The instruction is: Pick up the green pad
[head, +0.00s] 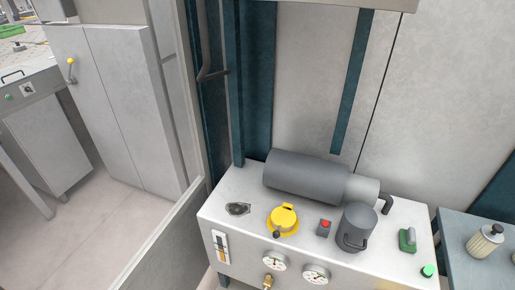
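A small green piece (405,240) with a pale grey part on its side stands on the right of the light grey machine top in the head view. A round green button (428,271) sits at the machine's front right corner. A flat green item (12,31) lies far off at the upper left, partly cut by the picture edge. I cannot tell for sure which of these is the green pad. Neither of my grippers shows in the view.
The machine top (238,190) also carries a dark grey cylinder (305,175), a grey canister (356,228), a yellow valve (283,217) and a red button (325,224). A bluish table (456,226) with a filter (485,240) stands right. Floor (85,225) is clear at left.

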